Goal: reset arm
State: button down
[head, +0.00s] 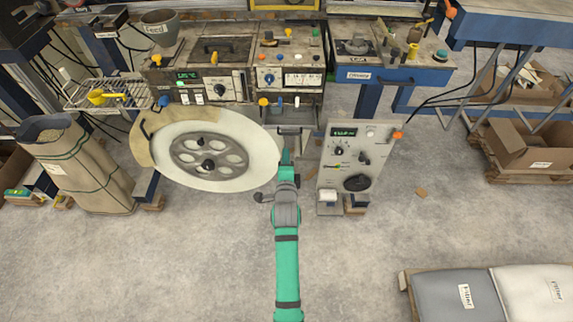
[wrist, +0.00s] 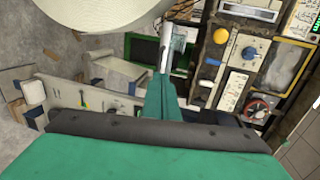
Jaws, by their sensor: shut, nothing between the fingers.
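My green arm reaches up the middle of the head view, and my gripper (head: 286,156) is at its far end, just right of the large reel's edge and in front of the machine. Its fingers are together with nothing seen between them. In the wrist view the closed green fingers (wrist: 164,88) point toward the machine's front. The large cream reel (head: 245,158) with a grey spoked hub is to the left of my gripper. The reel's pale edge (wrist: 95,18) also fills the upper left of the wrist view. I cannot tell whether the fingers touch anything.
The laminating machine (head: 215,88) with knobs and displays stands behind. A grey control box (head: 352,150) stands to the right of my gripper. A large sack (head: 75,165) is at left. Filler bags (head: 455,297) lie at lower right. The floor (head: 180,265) in front is mostly clear.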

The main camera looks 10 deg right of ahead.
jog(key=s+a+f+n+y, duration=0.1)
jog(key=s+a+f+n, duration=0.15)
jog(key=s, duration=0.65)
jog(key=s+a+f+n, duration=0.1)
jog(key=s+a+n, duration=0.3)
jog(key=s, duration=0.6)
jog(key=s+a+f+n+y, duration=0.1)
jog(key=s+a+f+n, duration=0.15)
jog(key=s, duration=0.65)
jog(key=s+a+r+n, duration=0.1)
jog(key=s+r+n, duration=0.2)
jog(key=s, duration=0.4)
jog(key=s+a+r+n, duration=0.2)
jog(key=s+r+n, duration=0.1)
jog(key=s, duration=0.3)
jog(key=s+a+r+n+y, duration=0.1)
jog(key=s+r+n, duration=0.2)
jog(key=s+n, duration=0.2)
jog(key=v, duration=0.2)
jog(key=shift+s+a, duration=0.25)
jog(key=shift+s, duration=0.15)
